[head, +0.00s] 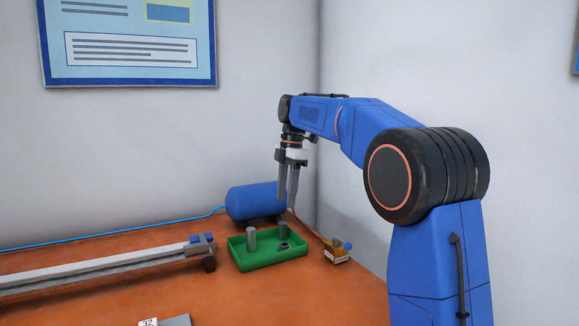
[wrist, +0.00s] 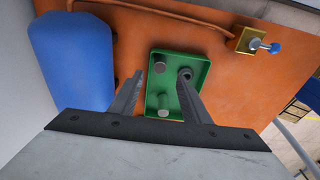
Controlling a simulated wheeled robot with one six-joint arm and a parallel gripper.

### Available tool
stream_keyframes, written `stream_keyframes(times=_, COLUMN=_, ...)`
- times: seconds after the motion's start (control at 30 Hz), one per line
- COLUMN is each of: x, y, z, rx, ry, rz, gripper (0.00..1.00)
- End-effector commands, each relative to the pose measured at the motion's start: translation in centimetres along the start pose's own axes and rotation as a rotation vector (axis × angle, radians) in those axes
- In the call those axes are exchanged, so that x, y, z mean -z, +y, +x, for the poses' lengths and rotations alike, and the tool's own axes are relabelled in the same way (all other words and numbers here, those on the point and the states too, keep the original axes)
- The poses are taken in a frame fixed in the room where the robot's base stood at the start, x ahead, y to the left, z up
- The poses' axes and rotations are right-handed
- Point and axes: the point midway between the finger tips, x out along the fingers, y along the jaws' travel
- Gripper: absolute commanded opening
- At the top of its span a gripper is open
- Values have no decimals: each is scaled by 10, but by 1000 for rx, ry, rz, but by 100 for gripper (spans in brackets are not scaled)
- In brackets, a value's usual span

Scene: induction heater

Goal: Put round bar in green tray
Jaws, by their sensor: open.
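The green tray (head: 268,262) stands on the orange table, below my gripper. Two grey round bars stand upright in it: one toward the left (head: 251,240) and one toward the back right (head: 282,230). A dark ring-like part (head: 284,246) lies by the tray's right side. The wrist view also shows the green tray (wrist: 176,52), with one bar (wrist: 160,58) near its upper edge and the other bar (wrist: 163,102) lower down. My gripper (head: 286,195) is open and empty, above the tray. In the wrist view its fingers (wrist: 157,73) are spread over the tray.
A blue cylindrical tank (head: 252,203) lies behind the tray. A small yellow block with a blue knob (head: 338,252) sits to its right. A long grey rail (head: 110,266) with a blue end fitting runs left of the tray.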

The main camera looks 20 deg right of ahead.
Motion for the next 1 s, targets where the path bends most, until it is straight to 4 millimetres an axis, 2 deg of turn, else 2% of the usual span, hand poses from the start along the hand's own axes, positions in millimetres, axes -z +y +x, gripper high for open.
stream_keyframes(times=0.3, x=-1, y=1, z=-63, rx=-2, ry=0, rz=1, gripper=43)
stream_keyframes(times=0.5, x=-1, y=0, z=-88, rx=-1, ry=0, rz=1, gripper=43)
stream_keyframes(times=0.7, x=0, y=0, z=-97, rx=1, ry=0, rz=1, gripper=43)
stream_keyframes(times=1.0, x=0, y=0, z=-98, rx=1, ry=0, rz=1, gripper=43)
